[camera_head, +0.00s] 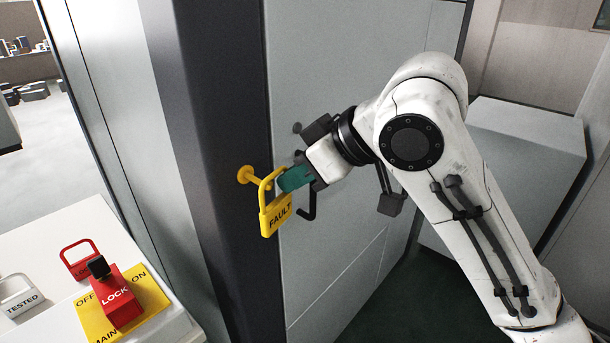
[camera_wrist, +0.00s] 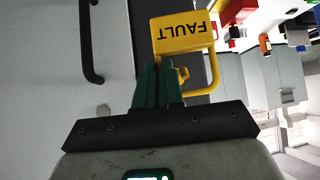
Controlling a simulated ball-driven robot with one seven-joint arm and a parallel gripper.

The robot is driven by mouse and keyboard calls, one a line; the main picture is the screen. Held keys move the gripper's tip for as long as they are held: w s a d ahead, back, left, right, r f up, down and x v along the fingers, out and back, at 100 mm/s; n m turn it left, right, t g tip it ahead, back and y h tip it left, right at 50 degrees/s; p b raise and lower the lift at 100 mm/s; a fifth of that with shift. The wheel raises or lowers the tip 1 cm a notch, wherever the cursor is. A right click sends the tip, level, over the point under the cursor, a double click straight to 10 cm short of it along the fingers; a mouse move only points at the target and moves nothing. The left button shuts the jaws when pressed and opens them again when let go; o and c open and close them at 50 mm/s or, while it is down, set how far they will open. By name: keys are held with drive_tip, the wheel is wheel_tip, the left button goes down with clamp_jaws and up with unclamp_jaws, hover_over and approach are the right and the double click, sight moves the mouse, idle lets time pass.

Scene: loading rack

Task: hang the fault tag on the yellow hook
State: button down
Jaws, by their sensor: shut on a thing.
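The yellow fault tag (camera_head: 275,214) is shaped like a padlock with a loop on top and hangs from my gripper (camera_head: 284,181). My gripper's green fingers are shut on the tag's loop. The yellow hook (camera_head: 246,174) sticks out from the dark cabinet edge, just left of the loop. The hook's end meets the loop in the picture; I cannot tell if it passes through. In the wrist view, the tag (camera_wrist: 182,33) appears upside down beyond my fingers (camera_wrist: 158,73). A small yellow knob, likely the hook (camera_wrist: 183,74), shows inside the loop's outline there.
A black handle (camera_head: 309,207) is on the grey cabinet door (camera_head: 335,250) close to my gripper. On the white surface at lower left are a red tag (camera_head: 78,262), a white TESTED tag (camera_head: 20,299) and a red LOCK block (camera_head: 120,297) on a yellow plate (camera_head: 152,293).

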drive_tip(key=shift+w+a+p, duration=0.35)
drive_tip(key=shift+w+a, duration=0.4)
drive_tip(key=shift+a, duration=0.2)
drive_tip(key=shift+x, duration=1)
drive_tip(key=shift+d+f, duration=0.1)
drive_tip(key=shift+f, duration=0.1)
drive_tip(key=c, duration=1.2)
unclamp_jaws()
